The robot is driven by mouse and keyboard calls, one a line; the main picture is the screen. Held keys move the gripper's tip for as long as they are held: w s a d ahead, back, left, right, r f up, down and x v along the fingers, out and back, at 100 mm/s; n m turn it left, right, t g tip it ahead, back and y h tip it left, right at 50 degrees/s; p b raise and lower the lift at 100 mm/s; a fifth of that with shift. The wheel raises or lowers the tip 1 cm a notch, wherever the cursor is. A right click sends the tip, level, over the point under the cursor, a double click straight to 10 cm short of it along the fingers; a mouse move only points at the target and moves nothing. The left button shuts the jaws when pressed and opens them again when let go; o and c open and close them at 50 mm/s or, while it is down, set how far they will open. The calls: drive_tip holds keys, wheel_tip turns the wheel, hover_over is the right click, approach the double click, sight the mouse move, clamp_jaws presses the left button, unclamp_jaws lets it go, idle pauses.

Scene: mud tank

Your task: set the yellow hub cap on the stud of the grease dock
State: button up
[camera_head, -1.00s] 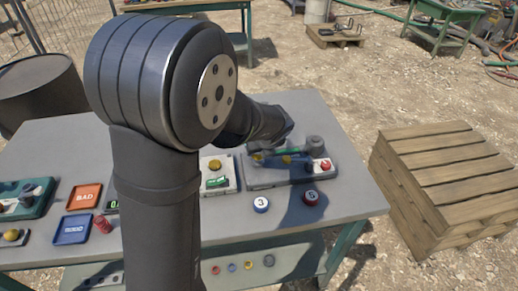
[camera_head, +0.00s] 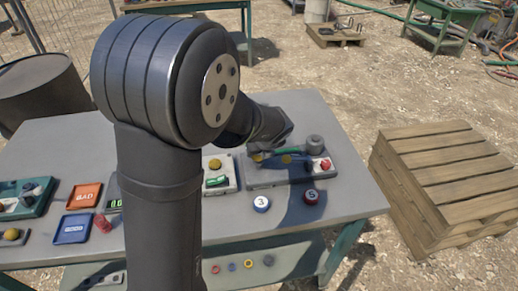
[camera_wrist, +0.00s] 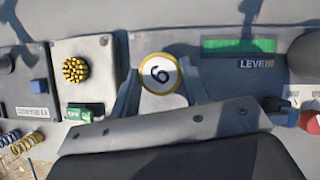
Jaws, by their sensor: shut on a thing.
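The yellow hub cap (camera_wrist: 160,73) has a yellow rim and a pale face marked 6. In the wrist view it sits between the fingers of my gripper (camera_wrist: 158,82), which is shut on it. The cap is over the left part of a grey panel with a green LEVEL display, apparently the grease dock (camera_wrist: 228,72). The dock also shows in the head view (camera_head: 262,181), partly under my gripper (camera_head: 268,150). I cannot see the stud. Whether the cap touches the dock I cannot tell.
A box with a yellow knob (camera_wrist: 74,70) and green switch stands left of the dock. A grey cylinder (camera_head: 315,144) and red knob (camera_head: 326,165) are at its right end. Caps marked 3 (camera_head: 262,203) and 5 (camera_head: 311,197) lie in front. Red (camera_head: 85,196) and blue (camera_head: 73,229) trays are left.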

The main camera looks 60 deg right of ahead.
drive_tip(key=shift+f, duration=0.7)
drive_tip(key=o, duration=1.5)
drive_tip(key=shift+c, duration=0.2)
drive_tip(key=shift+r, duration=3.7)
wheel_tip(320, 180, down, 8)
drive_tip(key=shift+r, duration=0.25)
